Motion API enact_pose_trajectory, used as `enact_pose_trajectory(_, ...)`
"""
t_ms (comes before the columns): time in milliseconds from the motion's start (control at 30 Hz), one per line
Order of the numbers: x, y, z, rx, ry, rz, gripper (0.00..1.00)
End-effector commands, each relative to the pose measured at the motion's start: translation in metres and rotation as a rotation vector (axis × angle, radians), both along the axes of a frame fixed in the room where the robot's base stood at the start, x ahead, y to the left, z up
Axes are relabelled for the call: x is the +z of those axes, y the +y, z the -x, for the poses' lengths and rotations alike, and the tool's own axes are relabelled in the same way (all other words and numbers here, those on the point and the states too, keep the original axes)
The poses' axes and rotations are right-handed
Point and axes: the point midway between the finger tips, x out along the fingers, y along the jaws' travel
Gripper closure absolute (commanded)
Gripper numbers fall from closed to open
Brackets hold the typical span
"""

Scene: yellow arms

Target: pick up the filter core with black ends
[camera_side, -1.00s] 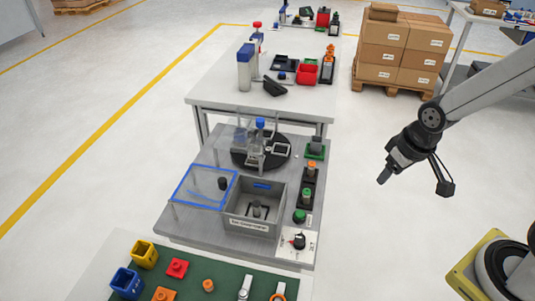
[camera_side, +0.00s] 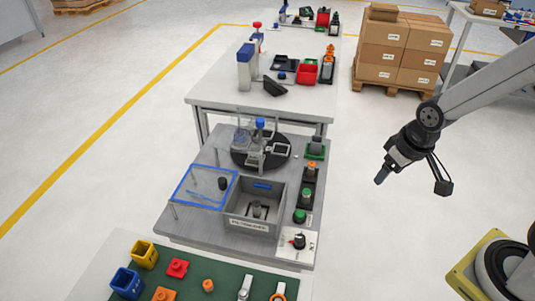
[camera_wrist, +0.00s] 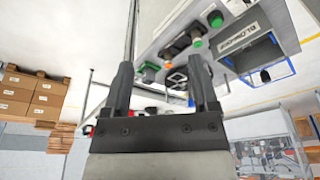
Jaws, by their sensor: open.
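My gripper (camera_side: 381,179) hangs in the air to the right of the workbench, well apart from everything on it. In the wrist view my gripper (camera_wrist: 163,84) has its two dark fingers spread with nothing held between them. A small grey cylinder (camera_side: 257,208) stands in the open grey box (camera_side: 235,222) on the bench; it may be the filter core, but its ends are too small to make out. In the wrist view the box (camera_wrist: 255,52) shows at upper right, and the cylinder cannot be made out.
A clear blue-edged lid (camera_side: 196,200) stands left of the box. Behind is a black round plate (camera_side: 278,160) with glassware. Green and orange buttons (camera_side: 306,192) line the bench's right side. A green mat (camera_side: 225,285) with coloured parts is in front. Floor beneath my gripper is clear.

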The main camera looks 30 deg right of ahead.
Motion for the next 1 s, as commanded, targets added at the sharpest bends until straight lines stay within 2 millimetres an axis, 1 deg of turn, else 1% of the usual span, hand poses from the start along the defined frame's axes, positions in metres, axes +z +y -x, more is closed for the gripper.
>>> enact_pose_trajectory(167, -0.001, 0.008, -0.017, -0.038, 0.013, -0.014, 0.24)
enact_pose_trajectory(267, -0.003, 0.016, -0.034, -0.079, 0.029, -0.028, 0.24)
enact_pose_trajectory(367, -0.005, 0.028, -0.055, -0.133, 0.046, -0.043, 0.24)
enact_pose_trajectory(500, -0.013, 0.049, -0.087, -0.223, 0.075, -0.064, 0.24)
enact_pose_trajectory(700, -0.028, 0.085, -0.126, -0.351, 0.116, -0.085, 0.24)
enact_pose_trajectory(867, -0.046, 0.116, -0.152, -0.455, 0.147, -0.094, 0.24)
enact_pose_trajectory(1000, -0.064, 0.146, -0.171, -0.547, 0.174, -0.097, 0.24)
